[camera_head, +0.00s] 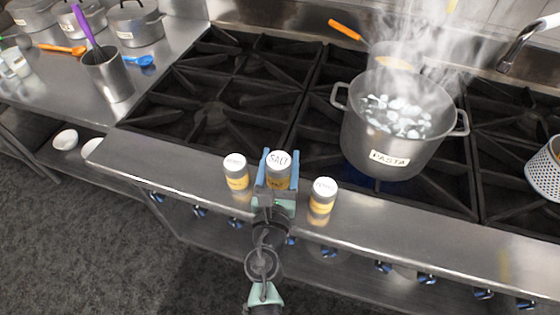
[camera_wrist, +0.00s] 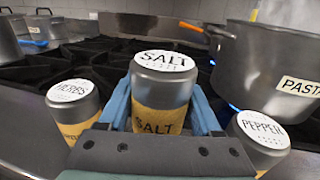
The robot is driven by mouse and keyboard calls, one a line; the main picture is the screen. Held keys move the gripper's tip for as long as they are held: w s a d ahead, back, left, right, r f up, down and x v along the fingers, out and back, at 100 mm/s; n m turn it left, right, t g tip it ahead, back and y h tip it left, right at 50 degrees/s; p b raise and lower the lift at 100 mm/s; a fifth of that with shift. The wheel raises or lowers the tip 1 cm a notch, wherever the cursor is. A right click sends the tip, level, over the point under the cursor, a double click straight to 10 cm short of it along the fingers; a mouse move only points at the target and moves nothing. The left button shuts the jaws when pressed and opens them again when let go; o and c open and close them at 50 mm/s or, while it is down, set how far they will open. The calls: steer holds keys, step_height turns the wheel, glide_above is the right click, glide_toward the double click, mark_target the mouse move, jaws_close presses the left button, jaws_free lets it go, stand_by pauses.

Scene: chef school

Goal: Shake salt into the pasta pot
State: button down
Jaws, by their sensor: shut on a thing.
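The salt shaker (camera_head: 279,170) is a grey cylinder with a yellow band and a white lid marked SALT. It stands upright on the stove's front ledge, between the blue fingers of my gripper (camera_head: 276,175). In the wrist view the salt shaker (camera_wrist: 160,95) sits between both fingers of my gripper (camera_wrist: 162,108), which is shut on it. The pasta pot (camera_head: 392,140), a grey pot labelled PASTA, stands on a burner to the right and behind. White bubbling contents and steam show in it. It also shows at the upper right of the wrist view (camera_wrist: 262,70).
A herbs shaker (camera_head: 236,172) stands just left of my gripper and a pepper shaker (camera_head: 322,196) just right, both close. A perforated strainer (camera_head: 545,172) is at the far right. A utensil holder (camera_head: 108,76) and lidded pots are at left. A faucet (camera_head: 520,45) hangs at upper right.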

step_height(320, 180, up, 10)
steer(key=p, duration=0.8)
steer(key=shift+r, duration=0.1)
